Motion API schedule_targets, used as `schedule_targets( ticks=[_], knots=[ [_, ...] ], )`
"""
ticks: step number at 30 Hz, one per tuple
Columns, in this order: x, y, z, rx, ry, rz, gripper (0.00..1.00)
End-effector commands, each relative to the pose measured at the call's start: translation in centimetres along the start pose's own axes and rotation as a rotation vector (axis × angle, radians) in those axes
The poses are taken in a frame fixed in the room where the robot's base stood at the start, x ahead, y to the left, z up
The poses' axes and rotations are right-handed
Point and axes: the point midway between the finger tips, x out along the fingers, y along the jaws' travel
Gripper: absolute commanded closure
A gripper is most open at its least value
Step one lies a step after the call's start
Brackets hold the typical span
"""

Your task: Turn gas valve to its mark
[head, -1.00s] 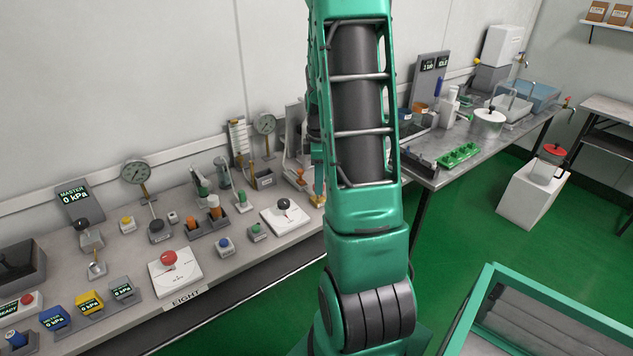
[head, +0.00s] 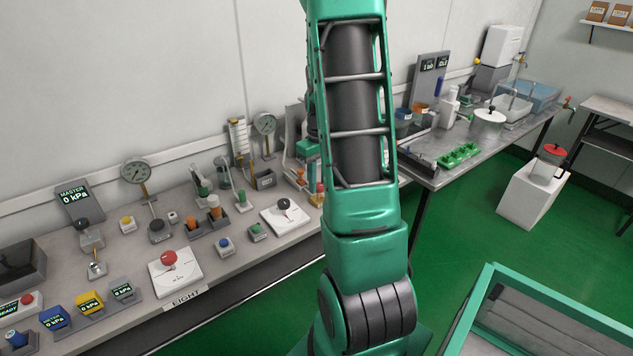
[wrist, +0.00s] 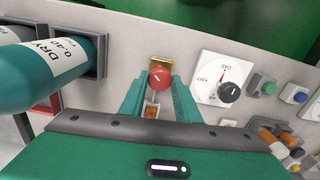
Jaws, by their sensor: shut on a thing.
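The gas valve is a white square plate (wrist: 208,99) with a round black knob (wrist: 229,91), printed GAS, with a red mark beside the knob. In the head view its black knob (head: 283,203) sits on a white plate (head: 270,217) on the bench, left of my arm. My gripper (wrist: 160,88) has its two teal fingers on either side of a round red knob (wrist: 160,78) with a brass base, left of the gas plate in the wrist view. It is shut on that red knob; the exact contact is hard to see. My arm hides most of the gripper in the head view.
A large teal bottle (wrist: 50,68) lies close at left in the wrist view. Small button boxes (wrist: 263,84) stand right of the gas plate. Another white plate with a red knob (head: 169,258) is farther left on the bench. Gauges (head: 135,172) stand along the wall.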

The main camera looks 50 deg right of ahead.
Motion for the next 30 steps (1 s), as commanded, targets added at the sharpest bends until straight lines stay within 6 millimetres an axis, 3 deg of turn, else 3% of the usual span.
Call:
schedule_targets(
  ticks=[10,26,27,29,30],
  knots=[
    [-0.14,-0.06,-0.33,0.131,0.007,0.001,0.93],
    [-0.16,-0.07,-0.36,0.152,0.008,0.000,0.93],
    [-0.16,-0.07,-0.35,0.152,0.008,0.000,0.64],
    [-0.15,-0.06,-0.31,0.153,0.007,0.000,0.52],
    [-0.13,-0.05,-0.27,0.153,0.006,0.000,0.52]
  ],
)
